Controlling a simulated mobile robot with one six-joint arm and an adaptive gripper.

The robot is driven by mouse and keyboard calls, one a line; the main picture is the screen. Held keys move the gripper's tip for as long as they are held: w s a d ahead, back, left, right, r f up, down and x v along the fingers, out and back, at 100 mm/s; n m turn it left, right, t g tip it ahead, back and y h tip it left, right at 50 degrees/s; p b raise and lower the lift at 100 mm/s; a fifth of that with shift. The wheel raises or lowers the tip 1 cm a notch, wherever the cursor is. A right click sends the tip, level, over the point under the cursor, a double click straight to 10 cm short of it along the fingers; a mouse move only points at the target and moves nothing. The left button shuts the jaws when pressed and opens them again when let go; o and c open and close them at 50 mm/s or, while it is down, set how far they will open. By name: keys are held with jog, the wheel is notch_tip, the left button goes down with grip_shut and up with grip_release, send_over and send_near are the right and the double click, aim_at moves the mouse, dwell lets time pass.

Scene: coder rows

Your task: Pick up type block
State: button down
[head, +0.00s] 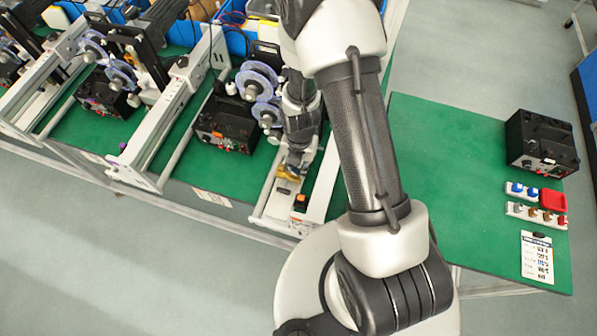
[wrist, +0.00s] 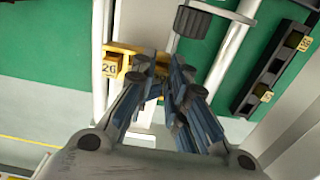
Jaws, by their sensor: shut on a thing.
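My gripper (wrist: 162,72) is in the wrist view, its blue-grey fingers closed over a yellow holder on the coder. A yellow block marked "26" (wrist: 110,66) shows just left of the fingers, by the yellow holder (wrist: 124,48). The gripper is shut on a type block, mostly hidden between the fingertips; I cannot tell whether it is clear of the holder. In the head view my gripper (head: 291,160) points down at the front of the nearest coder (head: 278,212), with yellow parts (head: 288,172) just under it.
A black rack (wrist: 278,68) with brass-coloured blocks is at right in the wrist view. Several coders with purple reels stand in a row at left.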

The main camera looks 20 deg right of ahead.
dwell(0.6)
jog(key=shift+w+r, duration=0.1)
jog(key=shift+r, duration=0.55)
notch_tip(320, 180, up, 23)
jog(key=p, duration=0.6)
jog(key=shift+r+p, duration=0.2)
jog(key=shift+p, duration=0.2)
jog(key=shift+f, duration=0.15)
